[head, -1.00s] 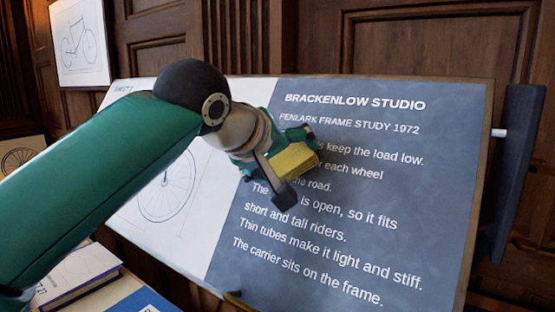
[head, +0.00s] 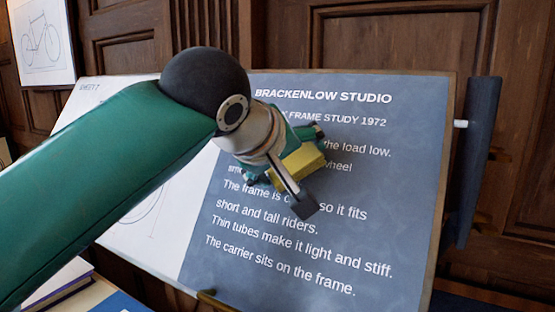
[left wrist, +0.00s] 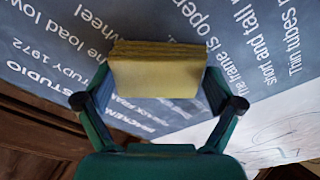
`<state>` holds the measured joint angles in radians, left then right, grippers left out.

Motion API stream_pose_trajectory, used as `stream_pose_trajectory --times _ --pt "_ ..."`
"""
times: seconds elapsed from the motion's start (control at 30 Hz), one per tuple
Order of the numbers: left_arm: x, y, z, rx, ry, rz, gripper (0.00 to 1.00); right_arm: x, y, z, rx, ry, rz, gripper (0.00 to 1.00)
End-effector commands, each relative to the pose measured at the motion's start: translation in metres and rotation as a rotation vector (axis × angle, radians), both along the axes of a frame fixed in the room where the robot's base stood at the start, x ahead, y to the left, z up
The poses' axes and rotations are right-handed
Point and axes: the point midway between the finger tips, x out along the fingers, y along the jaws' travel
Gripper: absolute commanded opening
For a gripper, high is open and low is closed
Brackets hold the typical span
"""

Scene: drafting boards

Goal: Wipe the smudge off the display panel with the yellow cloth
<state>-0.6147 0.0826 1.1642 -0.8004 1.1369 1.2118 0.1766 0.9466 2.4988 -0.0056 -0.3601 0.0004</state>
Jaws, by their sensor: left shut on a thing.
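The display panel (head: 400,200) is a tilted blue-grey board with white text, beside a white drawing sheet (head: 128,235). My left gripper (head: 304,168) is over the panel's upper middle, shut on the folded yellow cloth (head: 302,162). In the left wrist view the cloth (left wrist: 157,75) is a thick, layered pad between the two fingers, with the panel (left wrist: 50,35) behind it. I cannot tell whether the cloth touches the panel. Cloth and gripper hide parts of the upper text lines. I see no clear smudge; it may be hidden. My right gripper is not in view.
A dark blue bar (head: 474,160) stands at the panel's right edge, on a light peg. Books (head: 55,285) lie at the lower left. A framed bicycle drawing (head: 42,42) hangs on the wood-panelled wall. The panel's lower right part is clear.

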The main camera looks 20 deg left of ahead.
Motion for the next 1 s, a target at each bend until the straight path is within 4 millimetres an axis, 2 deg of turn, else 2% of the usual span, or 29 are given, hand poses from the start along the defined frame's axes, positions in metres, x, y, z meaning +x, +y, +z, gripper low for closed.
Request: stream_pose_trajectory --times 0.1,0.27,0.63,1.0 --pt "0.0 -0.007 -0.001 0.002 0.001 -0.001 0.65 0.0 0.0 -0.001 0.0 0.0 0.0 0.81" --pt "0.0 -0.005 0.0 0.002 0.001 0.001 0.65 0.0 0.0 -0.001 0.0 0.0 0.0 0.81" --pt "0.002 0.023 0.0 0.001 0.001 0.003 0.65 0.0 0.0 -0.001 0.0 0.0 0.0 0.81" --pt "0.004 0.042 0.0 0.0 -0.001 0.004 0.65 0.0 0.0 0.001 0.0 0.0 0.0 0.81"
